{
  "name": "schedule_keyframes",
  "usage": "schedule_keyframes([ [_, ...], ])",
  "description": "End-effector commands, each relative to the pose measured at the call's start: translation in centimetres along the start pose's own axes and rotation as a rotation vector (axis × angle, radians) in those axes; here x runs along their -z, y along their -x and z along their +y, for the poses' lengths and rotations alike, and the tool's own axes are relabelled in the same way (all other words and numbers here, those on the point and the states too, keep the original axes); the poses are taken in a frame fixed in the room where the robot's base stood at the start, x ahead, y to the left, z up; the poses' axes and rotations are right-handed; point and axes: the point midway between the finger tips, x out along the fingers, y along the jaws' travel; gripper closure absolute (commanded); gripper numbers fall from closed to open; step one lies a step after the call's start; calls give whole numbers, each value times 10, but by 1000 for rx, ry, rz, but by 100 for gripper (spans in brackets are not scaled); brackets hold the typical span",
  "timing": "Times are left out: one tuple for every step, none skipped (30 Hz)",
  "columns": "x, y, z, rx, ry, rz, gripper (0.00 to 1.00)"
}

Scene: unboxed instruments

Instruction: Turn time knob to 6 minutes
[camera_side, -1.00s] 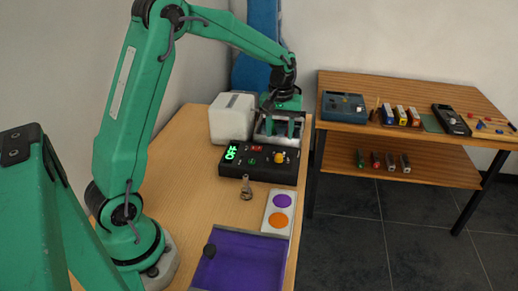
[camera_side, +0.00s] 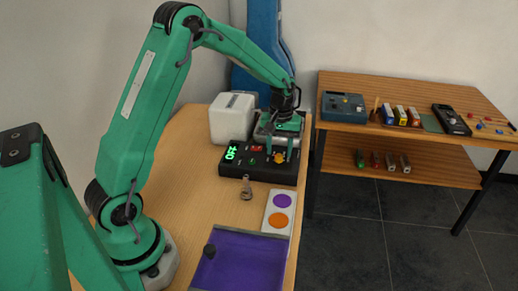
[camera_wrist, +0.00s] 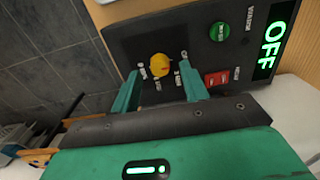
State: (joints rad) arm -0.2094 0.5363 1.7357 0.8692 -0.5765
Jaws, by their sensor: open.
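The black control box (camera_side: 232,168) has a green display (camera_wrist: 275,42) reading OFF. Its yellow time knob (camera_wrist: 161,66) has small labels around it that are too small to read surely, so I cannot tell its setting. The knob also shows in the side view (camera_side: 279,158). My gripper (camera_side: 279,153) is open above the box. In the wrist view the two teal fingers of my gripper (camera_wrist: 160,72) stand on either side of the knob, with gaps between them and it; I cannot tell their height over it.
A green button (camera_wrist: 219,31) and a red switch (camera_wrist: 217,77) sit near the knob. A white box (camera_side: 230,119) stands behind, a small metal piece (camera_side: 246,188) in front. A card with purple and orange discs (camera_side: 269,209) and a purple tray (camera_side: 245,232) lie nearer.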

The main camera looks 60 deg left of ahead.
Motion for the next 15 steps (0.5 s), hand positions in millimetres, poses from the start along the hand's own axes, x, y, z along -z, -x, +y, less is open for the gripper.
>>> schedule_keyframes([
  [0, -6, 0, 2, 0, -3, 55],
  [0, -8, 0, 1, 0, -2, 55],
  [0, -11, 0, 1, 0, -2, 55],
  [0, -13, 0, 1, 0, -1, 55],
  [0, -15, 0, 1, 0, -2, 55],
  [0, -17, 0, 1, 0, -2, 55],
  [-1, -18, 0, 1, 0, -2, 55],
  [0, -18, 0, 1, 0, -2, 55],
  [0, -19, 0, 1, 0, -1, 55],
  [0, -19, 0, 1, 0, -1, 55],
  [0, -19, 0, 1, 0, -1, 55],
  [0, -19, 0, 0, 0, -1, 55],
  [0, -19, 0, 0, 0, -1, 55],
  [0, -19, 0, 0, 0, -1, 55],
  [0, -19, 0, 0, 0, -1, 55],
])
